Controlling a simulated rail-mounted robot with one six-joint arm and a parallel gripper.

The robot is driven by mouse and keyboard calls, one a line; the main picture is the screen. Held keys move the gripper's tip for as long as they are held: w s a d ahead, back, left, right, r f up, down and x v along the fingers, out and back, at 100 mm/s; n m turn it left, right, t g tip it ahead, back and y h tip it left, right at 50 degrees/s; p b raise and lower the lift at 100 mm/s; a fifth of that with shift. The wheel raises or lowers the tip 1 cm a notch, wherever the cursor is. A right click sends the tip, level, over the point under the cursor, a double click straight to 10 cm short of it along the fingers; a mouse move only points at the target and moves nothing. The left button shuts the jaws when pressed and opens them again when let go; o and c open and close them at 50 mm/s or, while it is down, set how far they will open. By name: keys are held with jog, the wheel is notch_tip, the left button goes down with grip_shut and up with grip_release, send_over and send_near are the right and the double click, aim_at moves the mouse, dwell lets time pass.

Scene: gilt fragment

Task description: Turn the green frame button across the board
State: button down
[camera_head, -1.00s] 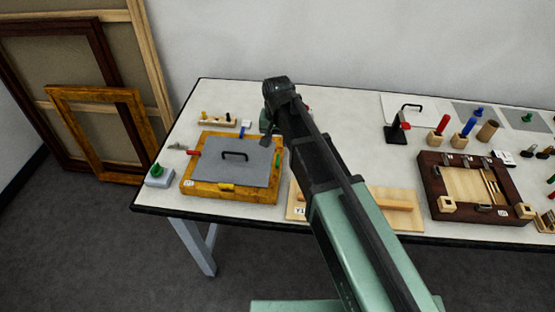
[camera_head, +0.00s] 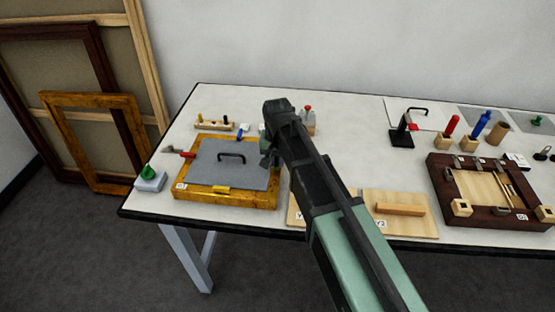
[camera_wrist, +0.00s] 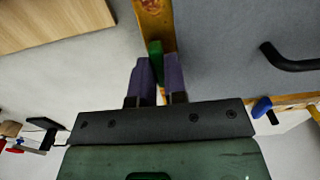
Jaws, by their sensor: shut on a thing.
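The gilt frame (camera_head: 250,201) lies on the table with a grey board (camera_head: 205,168) in it and a black handle on the board. My gripper (camera_head: 268,160) is at the frame's right rail. In the wrist view my gripper (camera_wrist: 158,65) is shut on the green frame button (camera_wrist: 155,47), which lies between its purple fingers. The button looks roughly in line with the gilt rail (camera_wrist: 153,15), beside the board's edge. The head view hides the green button behind my gripper. A red button (camera_head: 187,155), a yellow button (camera_head: 222,189) and a blue button (camera_head: 240,134) sit on the other rails.
The black handle (camera_wrist: 290,60) rises from the board near my gripper. A pale wooden board (camera_head: 400,208) lies right of the frame. A small rack (camera_head: 214,125) stands behind it, and a grey block with a green knob (camera_head: 149,177) stands left. A dark wooden box (camera_head: 437,185) is farther right.

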jog(key=shift+n, duration=0.4)
jog(key=n, duration=0.3)
jog(key=shift+n, duration=0.4)
jog(key=n, duration=0.4)
jog(key=shift+n, duration=0.3)
jog(key=n, duration=0.8)
jog(key=shift+n, duration=0.3)
jog(key=c, duration=1.2)
grip_release()
jog(key=shift+o, duration=0.2)
